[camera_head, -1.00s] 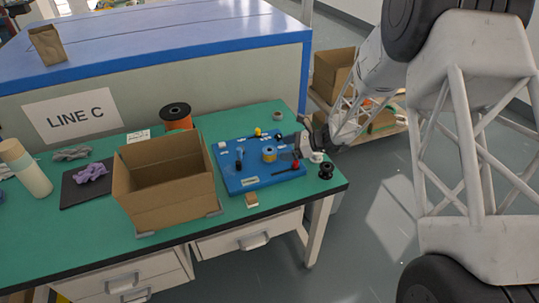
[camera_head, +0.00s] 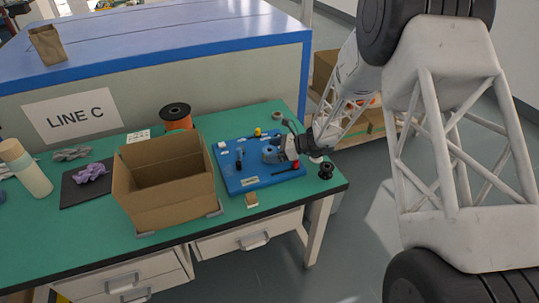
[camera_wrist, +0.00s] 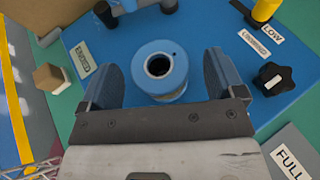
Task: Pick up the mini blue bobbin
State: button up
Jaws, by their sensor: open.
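The mini blue bobbin (camera_wrist: 160,69) stands on the blue board (camera_wrist: 210,30) in the wrist view, its round top with a dark centre hole facing me. My gripper (camera_wrist: 162,82) is open, with one finger to the left of the bobbin and one to the right. Gaps show between the bobbin and both fingers. In the head view my gripper (camera_head: 272,153) is over the blue board (camera_head: 235,182) and covers the bobbin there.
A black knob (camera_wrist: 273,79) and a yellow-topped post (camera_wrist: 264,12) are to the right of the bobbin. A small wooden block (camera_wrist: 52,79) lies to the left.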

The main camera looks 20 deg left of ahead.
jog(key=shift+s+a+f, duration=0.2)
jog(key=shift+a+f, duration=0.05)
jog(key=shift+a, duration=0.4)
jog(key=c, duration=1)
